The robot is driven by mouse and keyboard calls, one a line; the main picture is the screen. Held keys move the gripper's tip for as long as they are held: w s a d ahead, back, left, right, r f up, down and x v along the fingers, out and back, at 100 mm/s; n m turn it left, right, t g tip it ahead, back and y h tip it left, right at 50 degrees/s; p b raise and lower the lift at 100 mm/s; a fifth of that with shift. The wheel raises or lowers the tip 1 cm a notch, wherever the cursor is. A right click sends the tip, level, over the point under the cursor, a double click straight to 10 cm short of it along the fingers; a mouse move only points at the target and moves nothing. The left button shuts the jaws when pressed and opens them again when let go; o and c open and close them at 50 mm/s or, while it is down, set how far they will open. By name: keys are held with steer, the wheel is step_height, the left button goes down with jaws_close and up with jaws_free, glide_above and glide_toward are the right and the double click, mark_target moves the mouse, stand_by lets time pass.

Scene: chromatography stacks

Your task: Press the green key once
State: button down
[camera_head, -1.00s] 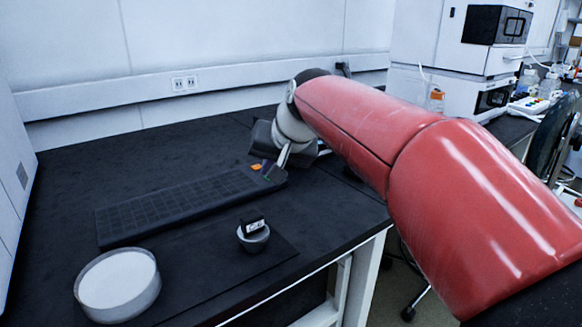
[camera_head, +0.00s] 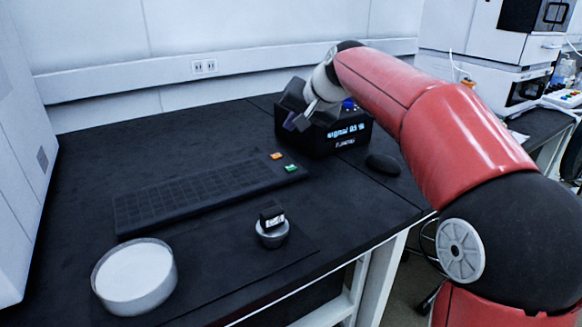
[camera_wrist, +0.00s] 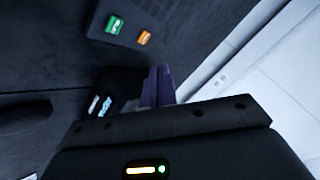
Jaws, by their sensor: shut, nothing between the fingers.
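The green key (camera_head: 291,168) sits at the right end of the dark keyboard (camera_head: 190,198), beside an orange key (camera_head: 276,155). The green key (camera_wrist: 114,25) also shows at the top of the wrist view, left of the orange key (camera_wrist: 144,38). My gripper (camera_head: 296,122) is raised behind the keys, in front of a black box with a lit display, and apart from the keyboard. In the wrist view its purple-grey fingers (camera_wrist: 157,85) are together with nothing between them.
The black display box (camera_head: 340,138) shows lit text, hard to read. A dark mouse (camera_head: 383,164) lies to its right. A small cup with a black block (camera_head: 272,232) and a round white dish (camera_head: 134,275) stand in front of the keyboard. The bench left of the keyboard is clear.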

steer(key=shift+f+b, duration=2.65)
steer(key=shift+f, duration=1.35)
steer(key=shift+f+b, duration=0.3)
steer(key=shift+f, duration=0.1)
steer(key=shift+f+b, duration=0.3)
steer(key=shift+f, duration=0.1)
steer(key=shift+r+p, duration=0.7)
steer(key=shift+r, duration=0.1)
step_height(320, 180, up, 5)
steer(key=p, duration=0.4)
